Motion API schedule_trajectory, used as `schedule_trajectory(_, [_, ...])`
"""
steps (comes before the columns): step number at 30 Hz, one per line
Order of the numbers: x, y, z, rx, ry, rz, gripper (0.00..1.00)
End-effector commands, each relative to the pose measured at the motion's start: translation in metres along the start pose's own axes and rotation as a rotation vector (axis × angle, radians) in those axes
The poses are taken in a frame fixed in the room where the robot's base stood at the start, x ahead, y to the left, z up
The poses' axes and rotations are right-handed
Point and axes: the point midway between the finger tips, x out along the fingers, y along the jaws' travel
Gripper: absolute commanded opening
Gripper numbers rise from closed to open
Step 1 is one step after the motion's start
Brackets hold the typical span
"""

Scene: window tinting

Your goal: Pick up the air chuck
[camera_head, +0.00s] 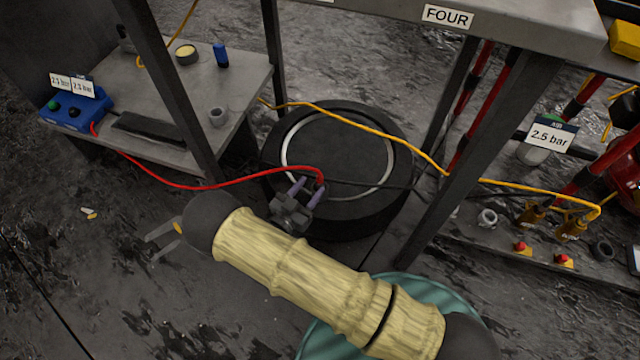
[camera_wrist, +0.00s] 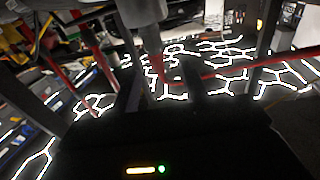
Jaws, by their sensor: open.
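I cannot make out the chuck clearly there.
A grey side table (camera_head: 245,82) holds a blue box (camera_head: 75,110), a blue cylinder (camera_head: 220,55) and a grey ring (camera_head: 217,117). Dark table legs (camera_head: 168,85) stand around the tire. A yellow hose (camera_head: 375,128) crosses over it. Floor at lower left is mostly clear.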

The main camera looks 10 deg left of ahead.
Motion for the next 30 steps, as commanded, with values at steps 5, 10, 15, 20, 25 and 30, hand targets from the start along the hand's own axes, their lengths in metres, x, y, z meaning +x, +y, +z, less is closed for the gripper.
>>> schedule_trajectory(5, [0.004,0.001,0.001,0.0,0.001,0.001,0.45])
schedule_trajectory(10, [0.023,0.003,0.0,0.001,0.001,0.002,0.45])
schedule_trajectory(15, [0.046,0.004,-0.003,0.001,0.001,0.002,0.45])
schedule_trajectory(20, [0.052,0.004,-0.006,0.0,0.0,-0.001,0.45])
schedule_trajectory(25, [0.052,0.004,-0.006,0.0,0.0,0.001,0.45])
schedule_trajectory(30, [0.053,0.004,-0.006,0.0,0.0,0.002,0.45])
